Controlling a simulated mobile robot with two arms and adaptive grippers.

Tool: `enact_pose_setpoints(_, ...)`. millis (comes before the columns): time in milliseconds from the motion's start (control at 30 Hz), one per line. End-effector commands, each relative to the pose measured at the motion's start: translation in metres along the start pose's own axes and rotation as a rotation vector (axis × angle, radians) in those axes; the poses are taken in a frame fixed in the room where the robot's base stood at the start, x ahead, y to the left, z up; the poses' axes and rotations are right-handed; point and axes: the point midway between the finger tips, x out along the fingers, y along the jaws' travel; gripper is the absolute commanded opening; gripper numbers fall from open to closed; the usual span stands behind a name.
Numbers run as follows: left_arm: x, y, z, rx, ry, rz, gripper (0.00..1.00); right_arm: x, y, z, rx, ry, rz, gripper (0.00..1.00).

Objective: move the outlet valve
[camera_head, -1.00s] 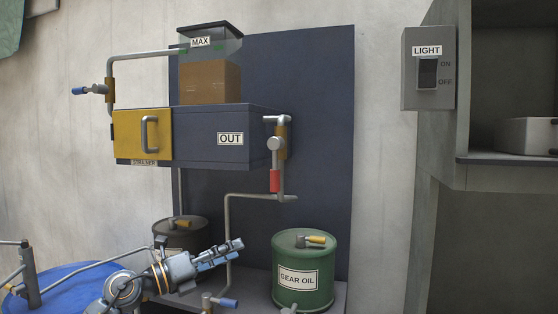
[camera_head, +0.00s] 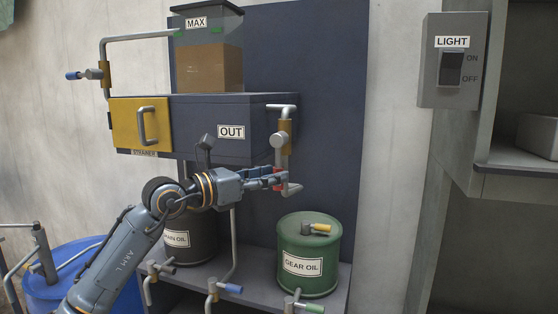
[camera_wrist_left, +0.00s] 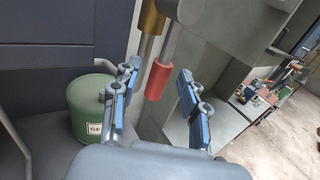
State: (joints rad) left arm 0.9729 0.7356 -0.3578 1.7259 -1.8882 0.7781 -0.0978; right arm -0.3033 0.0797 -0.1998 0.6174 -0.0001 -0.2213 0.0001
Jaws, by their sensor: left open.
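The outlet valve (camera_head: 279,141) is on the pipe at the right end of the dark box labelled OUT. Its red lever handle (camera_head: 278,184) hangs down, partly hidden by my left gripper (camera_head: 268,177). The left arm reaches in from the lower left, with the fingers at the height of the handle. In the left wrist view, the red handle (camera_wrist_left: 157,79) shows between the two open fingers of the left gripper (camera_wrist_left: 158,90). I see no clear contact between fingers and handle. My right gripper is not in view.
A green gear oil drum (camera_head: 306,265) stands on the shelf below, with a dark drum (camera_head: 190,240) to its left. Small valves with coloured handles line the shelf front. A light switch box (camera_head: 452,62) is on the right. A blue barrel (camera_head: 60,289) is at lower left.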

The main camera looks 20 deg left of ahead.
Motion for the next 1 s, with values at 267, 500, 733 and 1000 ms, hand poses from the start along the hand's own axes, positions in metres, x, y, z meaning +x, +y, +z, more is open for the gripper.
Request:
enact_pose_setpoints(267,0.027,0.000,0.001,0.000,0.000,-0.001,0.44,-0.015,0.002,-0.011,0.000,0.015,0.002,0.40)
enact_pose_setpoints(500,0.029,0.000,-0.001,0.000,0.000,-0.001,0.44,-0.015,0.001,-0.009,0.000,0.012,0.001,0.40)
enact_pose_setpoints(733,0.028,0.000,-0.001,0.000,0.000,0.000,0.10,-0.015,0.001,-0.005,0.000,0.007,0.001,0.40)
enact_pose_setpoints(1000,0.028,0.000,-0.001,-0.001,0.000,0.000,0.00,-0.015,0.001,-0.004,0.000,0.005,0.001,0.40)
